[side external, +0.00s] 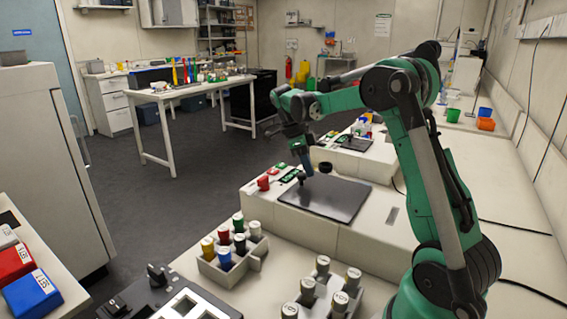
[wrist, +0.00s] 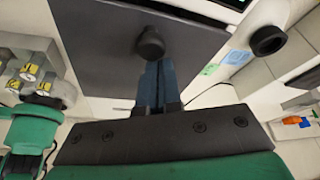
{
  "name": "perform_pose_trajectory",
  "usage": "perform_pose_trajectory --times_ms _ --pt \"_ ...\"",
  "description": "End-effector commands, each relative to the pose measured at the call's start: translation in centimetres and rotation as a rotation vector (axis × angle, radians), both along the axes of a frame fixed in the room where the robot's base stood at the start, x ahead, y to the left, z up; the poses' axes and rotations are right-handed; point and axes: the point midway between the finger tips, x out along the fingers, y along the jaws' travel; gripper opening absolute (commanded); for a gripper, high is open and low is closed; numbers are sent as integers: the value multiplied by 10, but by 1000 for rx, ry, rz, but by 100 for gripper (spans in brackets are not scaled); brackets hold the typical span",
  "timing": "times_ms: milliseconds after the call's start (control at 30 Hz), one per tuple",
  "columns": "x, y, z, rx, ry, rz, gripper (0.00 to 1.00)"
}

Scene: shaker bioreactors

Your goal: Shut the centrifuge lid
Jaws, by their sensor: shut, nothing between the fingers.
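The centrifuge (side external: 305,228) is a low white housing on the bench. Its dark grey, flat square lid (side external: 326,200) lies level or nearly level on top; I cannot tell whether a small gap remains under it. The lid also fills the upper part of the wrist view (wrist: 95,45). A round black knob (wrist: 150,42) stands near one lid edge. My gripper (side external: 304,171) points down at that edge. In the wrist view its blue fingers (wrist: 152,68) are together and empty, with their tips at the knob; contact is unclear.
A rack with coloured-cap bottles (side external: 228,252) and several grey-cap bottles (side external: 322,268) stand in front of the centrifuge. A red cap (side external: 263,183) sits left of the lid and a black round knob (side external: 325,167) behind it. A similar unit with a dark lid (side external: 355,143) stands farther back.

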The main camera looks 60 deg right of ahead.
Motion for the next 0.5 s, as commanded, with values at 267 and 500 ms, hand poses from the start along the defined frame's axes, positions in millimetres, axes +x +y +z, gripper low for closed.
perform_pose_trajectory --times_ms 267,500 --pt "12 0 0 0 0 1 0" --pt "13 0 0 1 -2 2 0"
